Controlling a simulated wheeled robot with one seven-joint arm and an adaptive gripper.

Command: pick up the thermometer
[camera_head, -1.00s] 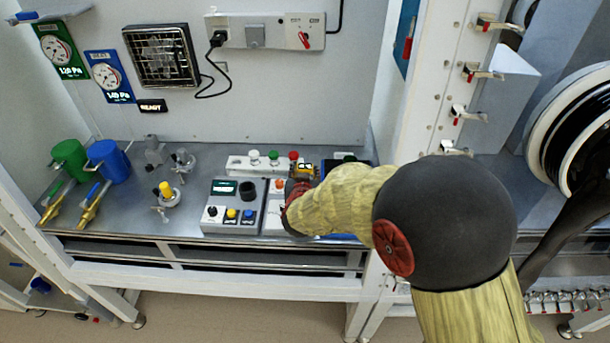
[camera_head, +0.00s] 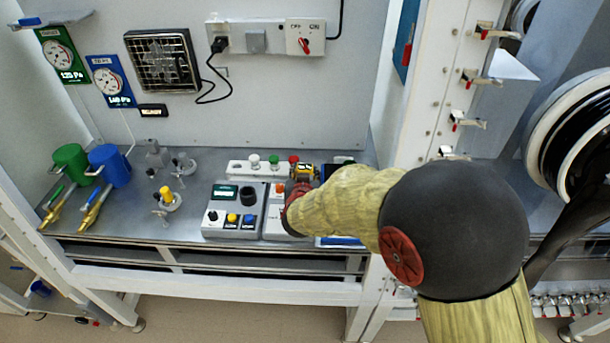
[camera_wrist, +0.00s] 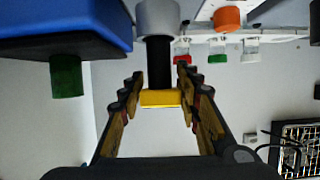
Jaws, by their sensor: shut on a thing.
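My gripper (camera_wrist: 159,80) is shut on a slim upright piece in the wrist view, with a grey round end, a black stem and a yellow band. I take it to be the thermometer (camera_wrist: 160,62), but cannot read any marking on it. It lies between the two yellow-and-black fingers. In the head view my gripper (camera_head: 304,171) is low over the bench, behind my wrist. The held piece cannot be made out there.
A blue box (camera_wrist: 60,30) with a green knob is close beside the fingers. A white strip with coloured knobs (camera_head: 274,162) and a grey control box (camera_head: 235,208) stand nearby. Green (camera_head: 70,163) and blue (camera_head: 108,164) cylinders stand at the left.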

